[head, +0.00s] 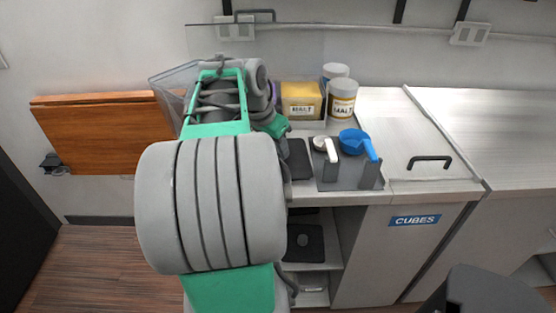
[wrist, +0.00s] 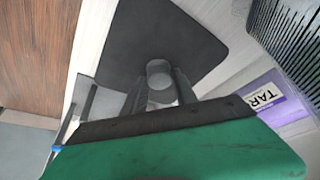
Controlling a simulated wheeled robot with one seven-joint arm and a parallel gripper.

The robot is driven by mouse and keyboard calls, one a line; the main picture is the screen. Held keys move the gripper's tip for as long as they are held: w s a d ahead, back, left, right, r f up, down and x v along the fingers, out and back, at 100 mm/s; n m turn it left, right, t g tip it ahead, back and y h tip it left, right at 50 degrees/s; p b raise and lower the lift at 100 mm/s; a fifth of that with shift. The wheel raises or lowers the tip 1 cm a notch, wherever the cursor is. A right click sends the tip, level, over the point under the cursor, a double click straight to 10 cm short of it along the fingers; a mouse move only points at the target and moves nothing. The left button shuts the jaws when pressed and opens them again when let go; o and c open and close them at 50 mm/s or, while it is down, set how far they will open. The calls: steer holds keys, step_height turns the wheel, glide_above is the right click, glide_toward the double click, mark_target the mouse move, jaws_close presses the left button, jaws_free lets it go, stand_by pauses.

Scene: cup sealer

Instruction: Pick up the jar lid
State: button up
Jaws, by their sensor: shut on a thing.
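The jar lid (wrist: 195,40) is a dark, flat plate with rounded corners and a short grey round knob (wrist: 159,67), seen in the wrist view. My gripper (wrist: 160,82) has its two dark fingers on either side of the knob and is shut on it. In the head view my arm hides the gripper. A dark flat panel (head: 299,158) shows just right of my arm on the counter, and I cannot tell whether it is this lid.
A yellow MALT box (head: 301,101) and white MALT jars (head: 342,99) stand behind. A blue scoop (head: 353,139) and a white scoop (head: 326,147) rest on a grey holder. A purple-labelled container (wrist: 262,103) is close on the right. The right counter (head: 490,120) is clear.

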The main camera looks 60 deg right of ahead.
jaws_close()
stand_by(0.5)
